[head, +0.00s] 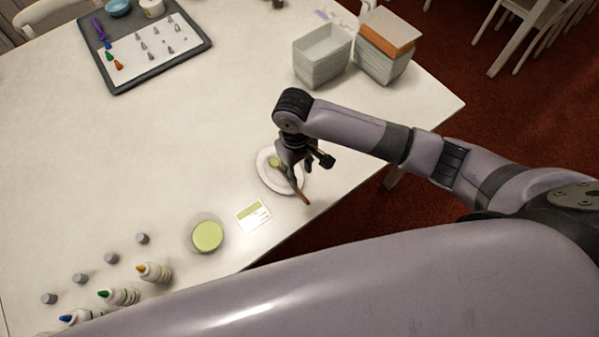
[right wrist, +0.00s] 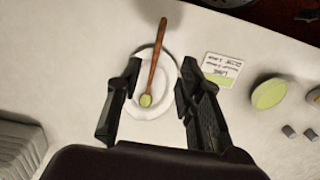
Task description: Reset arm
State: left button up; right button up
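My right gripper (head: 300,170) hangs over a white plate (head: 265,177) near the table's edge. A wooden-handled spoon (head: 304,196) with a green tip lies on the plate, its handle sticking out past the rim. In the right wrist view my right gripper (right wrist: 161,66) is open, with its fingers apart. The spoon (right wrist: 155,60) and plate (right wrist: 165,88) show between and beyond the fingers, and nothing is seen held. In the head view the gripper hides part of the plate and spoon. My left gripper is not in view.
A round green-topped item (head: 207,236) and a card (head: 253,216) lie left of the plate. Several bottles (head: 120,296) and small grey pieces stand lower left. Grey bins (head: 322,55) and a nozzle tray (head: 150,45) stand at the back. The table's middle is clear.

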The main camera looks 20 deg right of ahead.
dwell(0.3)
jog(key=s+a+r+t+y, duration=0.2)
jog(key=s+a+y, duration=0.1)
jog(key=s+a, duration=0.3)
jog(key=s+d+r+m+t+h, duration=0.1)
jog(key=s+d, duration=0.4)
jog(key=d, duration=0.3)
jog(key=s+d+r+m+t+h, duration=0.15)
jog(key=s+d, duration=0.25)
jog(key=d, duration=0.4)
notch_tip(320, 180, down, 30)
jog(key=s+r+g+b, duration=0.1)
jog(key=g+b, duration=0.1)
jog(key=b, duration=0.2)
jog(key=s+d+f+b, duration=0.1)
jog(key=s+f+b, duration=0.1)
jog(key=s+f, duration=0.6)
jog(key=s+d+f+b, duration=0.1)
jog(key=s+f+b, duration=0.1)
jog(key=s+f, duration=0.7)
notch_tip(320, 180, down, 5)
jog(key=shift+s+d+r+n+g, duration=0.15)
jog(key=shift+d+n+g, duration=0.1)
jog(key=shift+n+g, duration=0.15)
